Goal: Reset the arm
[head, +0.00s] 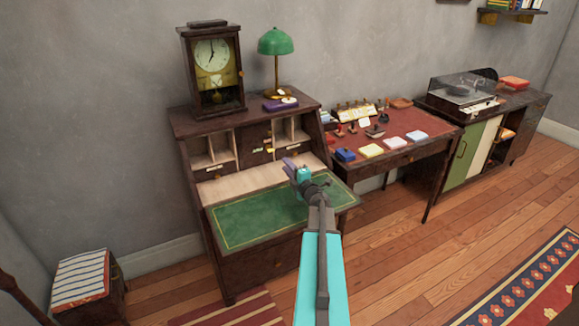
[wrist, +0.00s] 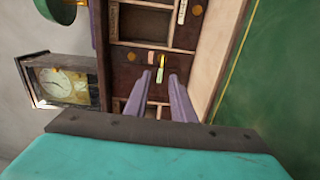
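My arm reaches up from the bottom of the head view, and my gripper (head: 289,163) is above the green writing surface of the desk (head: 262,217). In the wrist view my gripper (wrist: 160,74) has two purple fingers that stand apart with nothing held between them. They point toward the desk's small drawers and pigeonholes. A small pale green and yellow piece (wrist: 160,72) shows beyond the fingertips, in front of the dark drawer fronts. I cannot tell whether the fingertips touch anything.
A clock (head: 211,68) and a green lamp (head: 276,42) stand on the desk top. A red-topped table (head: 405,125) with small items is to the right, then a cabinet with a record player (head: 462,92). A striped-top box (head: 80,278) is at lower left.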

